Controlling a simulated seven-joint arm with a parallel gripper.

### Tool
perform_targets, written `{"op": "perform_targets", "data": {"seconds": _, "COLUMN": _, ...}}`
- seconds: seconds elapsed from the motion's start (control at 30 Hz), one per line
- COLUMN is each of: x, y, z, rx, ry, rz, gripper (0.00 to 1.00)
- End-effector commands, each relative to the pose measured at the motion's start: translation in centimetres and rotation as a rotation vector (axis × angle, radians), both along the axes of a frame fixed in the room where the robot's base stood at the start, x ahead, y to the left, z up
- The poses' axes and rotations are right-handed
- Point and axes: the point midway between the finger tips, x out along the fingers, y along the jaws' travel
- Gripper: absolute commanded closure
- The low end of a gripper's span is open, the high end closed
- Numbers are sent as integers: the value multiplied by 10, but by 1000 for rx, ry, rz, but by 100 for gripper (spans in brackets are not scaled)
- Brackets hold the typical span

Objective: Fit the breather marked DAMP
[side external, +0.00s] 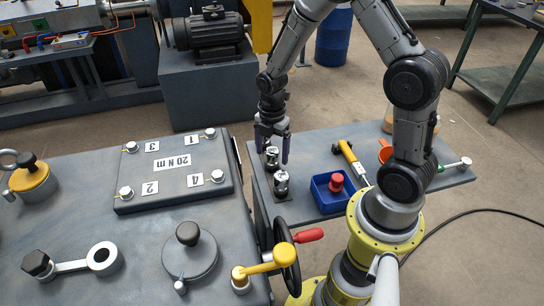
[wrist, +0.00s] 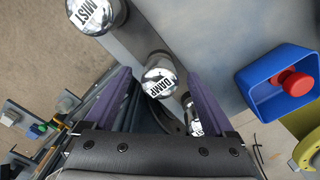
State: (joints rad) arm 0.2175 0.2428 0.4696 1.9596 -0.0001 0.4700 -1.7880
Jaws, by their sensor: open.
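The breather marked DAMP (wrist: 160,78) is a shiny metal cylinder in the wrist view, standing between the two purple fingers of my open gripper (wrist: 159,76). I cannot tell whether the fingers touch it. A second breather marked MIST (wrist: 95,12) is at the upper left, and a third metal one (wrist: 192,118) is partly hidden by the right finger, its label unclear. In the side view my gripper (side external: 272,154) points down over the side bench, by two metal breathers, one between the fingers (side external: 271,160) and one just nearer (side external: 281,184); their labels are unreadable there.
A blue bin (side external: 326,204) with a red knob (side external: 336,182) stands right of the breathers. A yellow-handled tool (side external: 350,158) lies behind it. Left is the grey housing (side external: 130,225) with a bolted "20 Nm" plate (side external: 172,180), a round lid (side external: 190,258) and a handwheel (side external: 286,255).

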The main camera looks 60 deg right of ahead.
Motion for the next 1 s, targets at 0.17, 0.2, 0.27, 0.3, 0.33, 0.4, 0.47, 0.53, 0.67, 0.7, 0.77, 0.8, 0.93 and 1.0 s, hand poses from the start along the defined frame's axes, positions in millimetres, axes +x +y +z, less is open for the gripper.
{"op": "perform_targets", "data": {"seconds": 0.17, "x": 0, "y": 0, "z": 0, "rx": 0, "ry": -1, "rz": 0, "gripper": 11}}
{"op": "perform_targets", "data": {"seconds": 0.2, "x": 0, "y": 0, "z": 0, "rx": 0, "ry": -1, "rz": 0, "gripper": 13}}
{"op": "perform_targets", "data": {"seconds": 0.27, "x": 0, "y": 0, "z": 0, "rx": 0, "ry": -1, "rz": 0, "gripper": 24}}
{"op": "perform_targets", "data": {"seconds": 0.3, "x": 0, "y": 0, "z": 0, "rx": 0, "ry": -1, "rz": 0, "gripper": 31}}
{"op": "perform_targets", "data": {"seconds": 0.33, "x": 0, "y": 0, "z": 0, "rx": 0, "ry": -1, "rz": 0, "gripper": 36}}
{"op": "perform_targets", "data": {"seconds": 0.4, "x": 0, "y": 0, "z": 0, "rx": 0, "ry": -1, "rz": 0, "gripper": 49}}
{"op": "perform_targets", "data": {"seconds": 0.47, "x": 0, "y": 0, "z": 0, "rx": 0, "ry": -1, "rz": 0, "gripper": 60}}
{"op": "perform_targets", "data": {"seconds": 0.53, "x": 0, "y": 0, "z": 0, "rx": 0, "ry": -1, "rz": 0, "gripper": 72}}
{"op": "perform_targets", "data": {"seconds": 0.67, "x": 0, "y": 0, "z": 0, "rx": 0, "ry": -1, "rz": 0, "gripper": 96}}
{"op": "perform_targets", "data": {"seconds": 0.7, "x": 0, "y": 0, "z": 0, "rx": 0, "ry": -1, "rz": 0, "gripper": 100}}
{"op": "perform_targets", "data": {"seconds": 0.77, "x": 0, "y": 0, "z": 0, "rx": 0, "ry": -1, "rz": 0, "gripper": 100}}
{"op": "perform_targets", "data": {"seconds": 0.8, "x": 0, "y": 0, "z": 0, "rx": 0, "ry": -1, "rz": 0, "gripper": 100}}
{"op": "perform_targets", "data": {"seconds": 0.93, "x": 1, "y": 0, "z": 0, "rx": 0, "ry": -1, "rz": 0, "gripper": 100}}
{"op": "perform_targets", "data": {"seconds": 1.0, "x": 1, "y": 0, "z": 2, "rx": 0, "ry": -2, "rz": 0, "gripper": 100}}
